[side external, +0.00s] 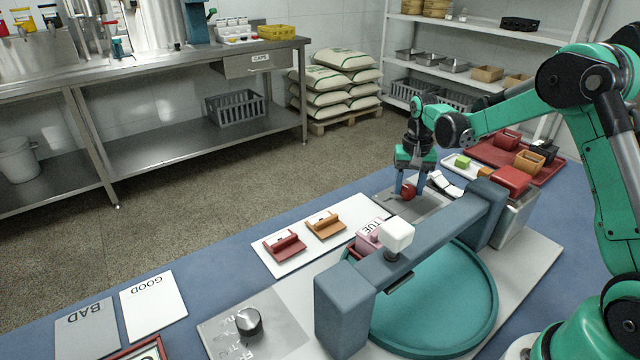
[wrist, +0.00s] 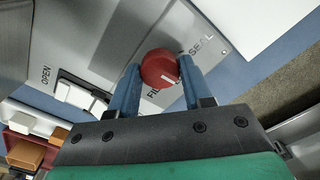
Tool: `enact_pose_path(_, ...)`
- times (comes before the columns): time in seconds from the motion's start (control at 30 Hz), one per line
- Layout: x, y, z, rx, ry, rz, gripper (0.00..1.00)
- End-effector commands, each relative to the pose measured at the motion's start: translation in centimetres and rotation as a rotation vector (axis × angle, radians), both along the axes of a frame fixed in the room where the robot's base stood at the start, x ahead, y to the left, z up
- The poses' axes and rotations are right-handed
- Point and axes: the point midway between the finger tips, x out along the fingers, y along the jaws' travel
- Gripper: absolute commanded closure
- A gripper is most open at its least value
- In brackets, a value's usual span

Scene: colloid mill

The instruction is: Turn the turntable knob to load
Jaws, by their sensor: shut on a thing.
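A red round knob (side external: 408,192) with a white pointer line sits on a grey plate beyond the blue-grey bridge. In the wrist view the red knob (wrist: 159,68) is between the two blue fingers of my gripper (wrist: 160,70), which is shut on it. My gripper (side external: 409,187) points down at the plate in the side view. Print beside the knob reads SEAL and a partly hidden word starting FI; its pointer aims toward the lower right in the wrist view. A black knob (side external: 249,321) stands on another grey plate at the front. The teal turntable (side external: 440,310) lies under the bridge.
The blue-grey bridge (side external: 420,240) with a white block (side external: 396,235) spans the turntable. A white board (side external: 285,257) holds red and orange pieces. GOOD (side external: 152,305) and BAD (side external: 87,330) sheets lie at left. White rocker switches (wrist: 85,97) marked OPEN adjoin the red knob.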

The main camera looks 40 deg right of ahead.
Motion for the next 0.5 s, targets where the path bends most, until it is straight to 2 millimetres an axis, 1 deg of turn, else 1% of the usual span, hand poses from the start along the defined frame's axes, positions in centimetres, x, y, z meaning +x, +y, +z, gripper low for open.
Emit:
enact_pose_path(0.2,0.04,-0.01,0.02,-0.001,-0.002,-0.046,1.0)
enact_pose_path(0.5,0.05,-0.02,0.01,-0.001,-0.002,-0.055,1.0)
